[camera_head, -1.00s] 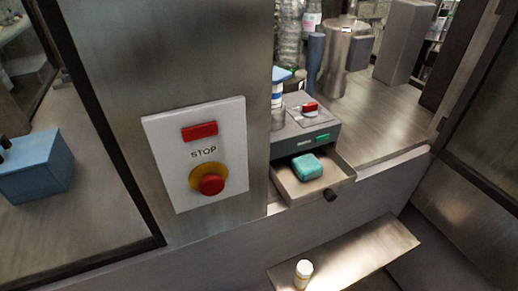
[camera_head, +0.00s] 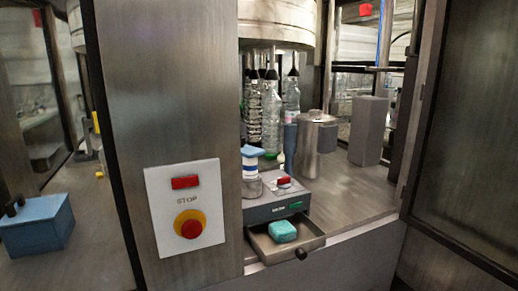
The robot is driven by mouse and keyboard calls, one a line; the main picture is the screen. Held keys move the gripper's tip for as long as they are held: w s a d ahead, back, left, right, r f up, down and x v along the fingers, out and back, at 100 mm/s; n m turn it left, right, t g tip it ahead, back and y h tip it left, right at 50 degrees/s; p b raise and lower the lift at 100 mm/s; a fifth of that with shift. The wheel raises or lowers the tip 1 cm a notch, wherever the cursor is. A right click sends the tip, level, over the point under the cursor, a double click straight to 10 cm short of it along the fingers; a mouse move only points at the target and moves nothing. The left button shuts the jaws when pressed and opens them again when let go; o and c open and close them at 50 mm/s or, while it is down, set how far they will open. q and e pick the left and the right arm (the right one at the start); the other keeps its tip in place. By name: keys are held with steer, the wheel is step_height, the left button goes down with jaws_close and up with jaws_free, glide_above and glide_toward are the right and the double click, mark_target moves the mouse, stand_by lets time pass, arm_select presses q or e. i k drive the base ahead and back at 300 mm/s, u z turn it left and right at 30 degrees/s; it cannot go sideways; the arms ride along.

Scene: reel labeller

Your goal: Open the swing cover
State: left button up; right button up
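No part is clearly marked as the swing cover. A large dark-framed panel (camera_head: 470,130) stands at the right edge, angled away from the opening of the machine; I cannot tell whether it is the swing cover. A grey box device (camera_head: 262,210) with a red switch sits inside the opening. Its front drawer (camera_head: 266,250) is pulled out and holds a teal block (camera_head: 282,231). Neither of my grippers is in view.
A steel post with a STOP panel (camera_head: 165,225) and red button (camera_head: 190,226) stands left of the opening. Bottles (camera_head: 271,115) hang or stand below a round steel drum (camera_head: 275,22). A steel canister (camera_head: 308,150), a grey block (camera_head: 368,130) and a blue box (camera_head: 37,225) stand around.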

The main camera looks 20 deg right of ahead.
mark_target(250, 152)
steer(key=z, duration=0.85)
steer(key=i, duration=0.65)
steer(key=u, duration=0.65)
